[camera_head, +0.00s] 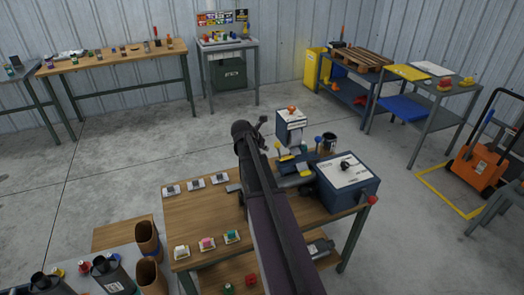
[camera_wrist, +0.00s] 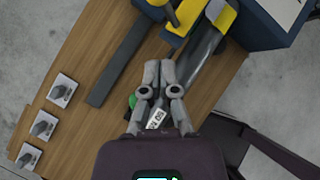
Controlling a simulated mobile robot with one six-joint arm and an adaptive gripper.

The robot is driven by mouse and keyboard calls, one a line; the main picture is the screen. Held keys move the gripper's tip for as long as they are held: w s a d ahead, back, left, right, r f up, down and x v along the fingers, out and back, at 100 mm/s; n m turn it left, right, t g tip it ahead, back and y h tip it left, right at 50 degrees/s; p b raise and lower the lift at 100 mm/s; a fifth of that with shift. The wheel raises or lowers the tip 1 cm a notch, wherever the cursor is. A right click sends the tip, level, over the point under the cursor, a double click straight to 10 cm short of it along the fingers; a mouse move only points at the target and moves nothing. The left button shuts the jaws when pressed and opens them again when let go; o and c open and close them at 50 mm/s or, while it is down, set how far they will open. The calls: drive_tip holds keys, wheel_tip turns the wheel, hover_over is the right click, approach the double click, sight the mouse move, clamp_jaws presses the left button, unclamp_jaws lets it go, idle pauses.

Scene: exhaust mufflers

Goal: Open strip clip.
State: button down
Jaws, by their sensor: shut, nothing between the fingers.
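My gripper (camera_wrist: 160,66) is shut and empty in the wrist view, its fingertips together above the wooden workbench (camera_wrist: 90,100). I cannot tell for sure which part is the strip clip. Just beyond the fingertips, yellow parts (camera_wrist: 183,18) sit on a dark fixture with a dark rounded bar (camera_wrist: 203,48). Another yellow part (camera_wrist: 222,14) is to the right. A flat dark grey strip (camera_wrist: 118,66) lies left of the fingertips. In the head view the yellow part (camera_head: 285,158) shows beside my arm, and my gripper is hidden or not distinguishable there.
A blue box with a white top (camera_head: 347,171) stands at the bench's right. Several small white-based pieces (camera_wrist: 62,90) line the left side. Colored pieces (camera_head: 207,244) sit along the front edge. A small dark cup (camera_head: 329,143) stands behind.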

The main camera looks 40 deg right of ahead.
sight(275, 146)
drive_tip(key=w+d+f+b, duration=0.1)
drive_tip(key=d+f+b, duration=0.1)
drive_tip(key=d, duration=0.3)
drive_tip(key=shift+w+d+f, duration=0.2)
drive_tip(key=shift+w+f, duration=0.05)
drive_tip(key=shift+w, duration=0.15)
drive_tip(key=shift+w+d+f, duration=0.15)
drive_tip(key=shift+w+d, duration=0.35)
drive_tip(key=shift+w, duration=0.1)
drive_tip(key=shift+s, duration=0.2)
drive_tip(key=shift+s+a, duration=0.2)
drive_tip(key=shift+s, duration=0.35)
idle(0.5)
